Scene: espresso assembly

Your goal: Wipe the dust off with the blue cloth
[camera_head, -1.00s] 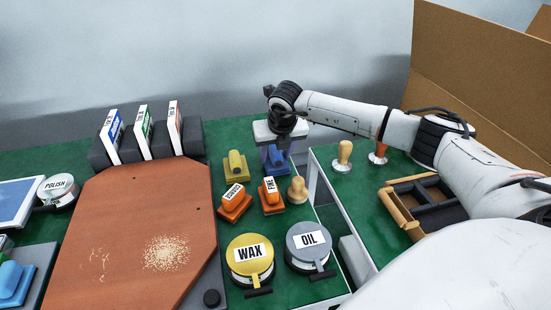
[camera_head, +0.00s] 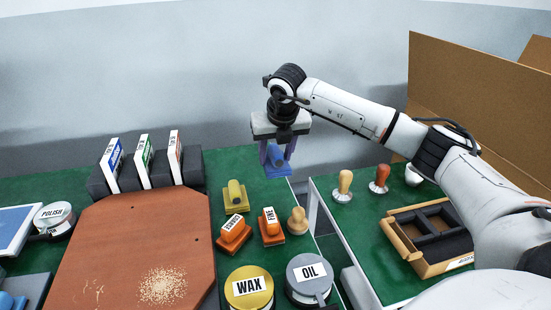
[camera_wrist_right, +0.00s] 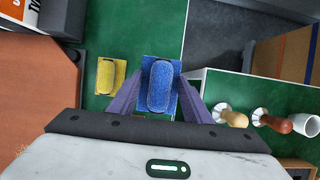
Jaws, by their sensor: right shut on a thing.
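The blue cloth (camera_head: 277,158) is a blue block with a rounded top. My right gripper (camera_head: 278,150) is shut on it and holds it in the air above the green table, behind the yellow block. In the right wrist view the blue cloth (camera_wrist_right: 160,87) sits between the two purple fingers. The dust (camera_head: 162,286) is a pale speckled patch on the brown board (camera_head: 140,230), left of and nearer than the gripper. Light scratch marks (camera_head: 92,290) lie left of the dust. My left gripper is not in view.
A yellow block (camera_head: 235,196), COARSE and FINE orange blocks (camera_head: 271,227), a wooden knob (camera_head: 297,220), and WAX (camera_head: 249,288) and OIL (camera_head: 309,276) tins stand right of the board. Upright labelled boxes (camera_head: 143,162) stand behind it. A cardboard box (camera_head: 480,110) stands at right.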

